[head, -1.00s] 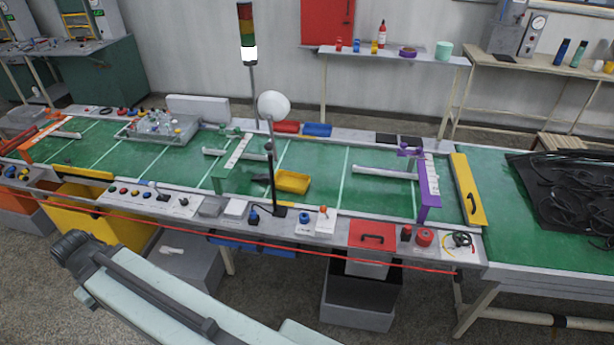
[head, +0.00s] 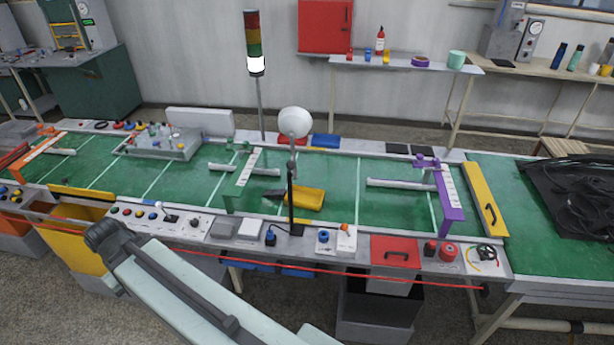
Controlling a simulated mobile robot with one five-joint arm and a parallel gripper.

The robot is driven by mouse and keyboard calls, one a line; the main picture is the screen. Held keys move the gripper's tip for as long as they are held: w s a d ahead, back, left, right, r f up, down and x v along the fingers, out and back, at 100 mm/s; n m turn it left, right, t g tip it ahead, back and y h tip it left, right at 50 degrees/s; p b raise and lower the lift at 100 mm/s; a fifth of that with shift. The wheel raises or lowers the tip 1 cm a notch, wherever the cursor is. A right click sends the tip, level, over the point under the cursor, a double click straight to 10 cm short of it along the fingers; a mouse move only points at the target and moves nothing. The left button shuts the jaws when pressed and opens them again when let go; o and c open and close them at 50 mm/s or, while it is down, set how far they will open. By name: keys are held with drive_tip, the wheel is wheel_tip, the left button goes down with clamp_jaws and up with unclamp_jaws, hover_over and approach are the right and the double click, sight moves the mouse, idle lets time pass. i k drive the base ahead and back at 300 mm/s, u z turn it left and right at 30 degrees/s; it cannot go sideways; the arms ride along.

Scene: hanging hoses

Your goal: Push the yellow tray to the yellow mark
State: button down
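I cannot make out a clear yellow mark on the belt. A yellow panel with a black handle (head: 485,200) lies across the belt at the right, beyond the purple arch. My pale arm (head: 185,290) crosses the lower left, in front of the table and apart from the tray. No gripper fingers show.
The lamp (head: 294,122) stands at the table's front edge. A purple arch (head: 448,200) spans the belt at right, with a grey bar (head: 400,184) beside it. A red cord (head: 330,273) runs along the front. The belt between tray and purple arch is mostly clear.

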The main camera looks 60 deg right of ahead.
sight(308, 198)
drive_tip(key=z, duration=0.55)
drive_tip(key=i, duration=1.7)
drive_tip(key=z, duration=0.3)
drive_tip(key=k, duration=0.75)
drive_tip(key=z, duration=0.25)
drive_tip(key=i, duration=0.9)
drive_tip(key=u, duration=0.1)
